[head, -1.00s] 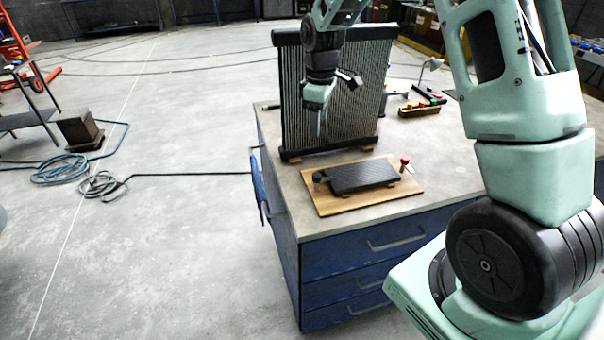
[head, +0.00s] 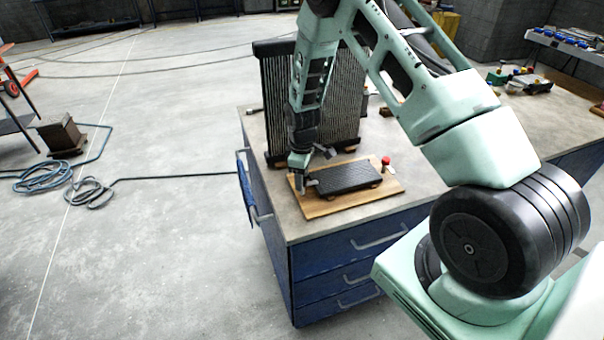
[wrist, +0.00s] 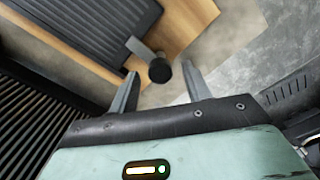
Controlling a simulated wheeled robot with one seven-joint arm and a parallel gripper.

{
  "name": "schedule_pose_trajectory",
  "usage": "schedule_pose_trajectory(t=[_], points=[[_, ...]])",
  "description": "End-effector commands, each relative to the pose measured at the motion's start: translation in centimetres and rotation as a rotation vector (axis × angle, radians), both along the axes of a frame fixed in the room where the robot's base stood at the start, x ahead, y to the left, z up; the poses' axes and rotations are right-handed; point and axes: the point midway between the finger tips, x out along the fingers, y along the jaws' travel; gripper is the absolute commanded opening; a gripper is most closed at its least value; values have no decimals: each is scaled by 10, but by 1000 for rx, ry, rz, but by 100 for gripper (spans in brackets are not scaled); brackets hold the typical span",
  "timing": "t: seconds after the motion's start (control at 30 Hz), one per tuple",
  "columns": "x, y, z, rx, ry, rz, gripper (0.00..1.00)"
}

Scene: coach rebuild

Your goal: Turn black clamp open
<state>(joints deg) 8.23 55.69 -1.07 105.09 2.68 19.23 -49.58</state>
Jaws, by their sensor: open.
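The black clamp shows in the wrist view as a grey lever with a round black knob (wrist: 160,70), at the end of the ribbed black plate (wrist: 98,25). In the head view the plate (head: 345,177) lies on a wooden board (head: 335,206), and the clamp at its left end (head: 312,182) is partly hidden by my gripper. My gripper (head: 299,184) points down at that end. In the wrist view its fingers (wrist: 158,74) are open, one on each side of the knob. I cannot tell whether either finger touches it.
A red-knobbed clamp (head: 386,161) stands at the board's right end. A tall finned radiator (head: 275,110) stands upright behind the board, close to my arm. The board lies on a blue-drawered bench (head: 330,262); its top has bare room to the right.

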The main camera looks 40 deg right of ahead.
Motion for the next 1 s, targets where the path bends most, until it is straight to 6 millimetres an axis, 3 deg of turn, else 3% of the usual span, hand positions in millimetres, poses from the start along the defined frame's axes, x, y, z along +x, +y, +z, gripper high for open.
schedule_pose_trajectory(t=[0.33, 0.37, 0.5, 1.0], points=[[0, 0, -4, 0, 0, 0, 49], [0, 0, -4, 0, 0, 0, 43], [0, 0, -4, 0, 0, 0, 4], [0, 0, -6, -1, -1, -99, 4]])
